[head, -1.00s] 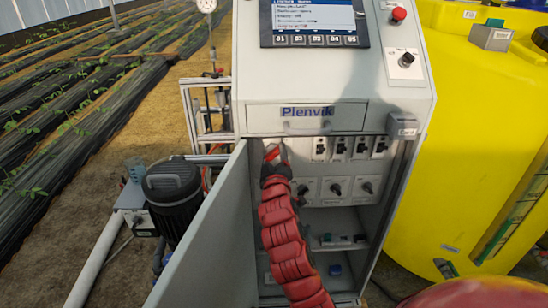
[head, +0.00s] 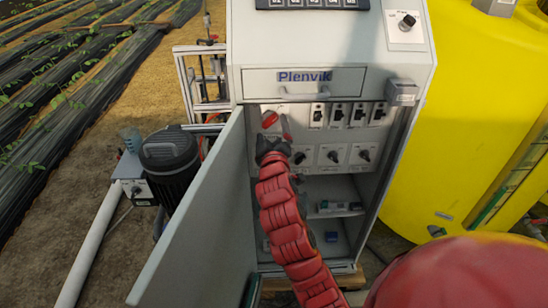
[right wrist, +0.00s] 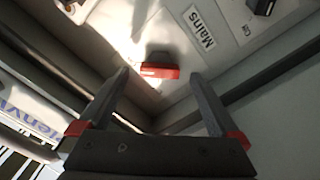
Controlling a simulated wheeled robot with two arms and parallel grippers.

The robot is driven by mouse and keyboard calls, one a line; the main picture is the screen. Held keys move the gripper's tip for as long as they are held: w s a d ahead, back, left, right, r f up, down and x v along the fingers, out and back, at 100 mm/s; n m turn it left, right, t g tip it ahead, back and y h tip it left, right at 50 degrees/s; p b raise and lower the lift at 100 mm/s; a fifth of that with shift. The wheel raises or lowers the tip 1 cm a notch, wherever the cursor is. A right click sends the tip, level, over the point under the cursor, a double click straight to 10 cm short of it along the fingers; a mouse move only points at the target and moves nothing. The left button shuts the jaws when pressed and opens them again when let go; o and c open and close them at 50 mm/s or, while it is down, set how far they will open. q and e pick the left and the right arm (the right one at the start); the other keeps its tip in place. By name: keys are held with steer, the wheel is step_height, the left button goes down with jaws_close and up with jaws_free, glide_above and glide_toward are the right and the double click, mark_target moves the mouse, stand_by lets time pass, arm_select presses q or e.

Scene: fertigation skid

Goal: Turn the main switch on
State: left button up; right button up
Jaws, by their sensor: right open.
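The main switch is a red handle (right wrist: 160,70) on a dark base, beside a label reading "Mains" (right wrist: 198,30) in the right wrist view. In the head view the red handle (head: 269,119) shows at the upper left of the panel inside the open cabinet. My right gripper (head: 274,136) is in front of the panel, just below the handle in the picture. In the right wrist view its two fingers (right wrist: 158,78) are spread and empty, with the handle showing between and beyond their tips. Contact with the handle is not visible. My left gripper is out of view.
The cabinet door (head: 200,215) stands open on the left. Several black breakers (head: 338,115) and a row of rotary knobs (head: 333,156) are right of the switch. A drawer front (head: 305,83) marked "Plenvik" is above. Shelves (head: 335,213) with small items are below.

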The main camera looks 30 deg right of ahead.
steer(key=p+v, duration=0.9)
steer(key=v, duration=0.4)
steer(key=shift+s, duration=0.25)
steer(key=shift+a, duration=0.15)
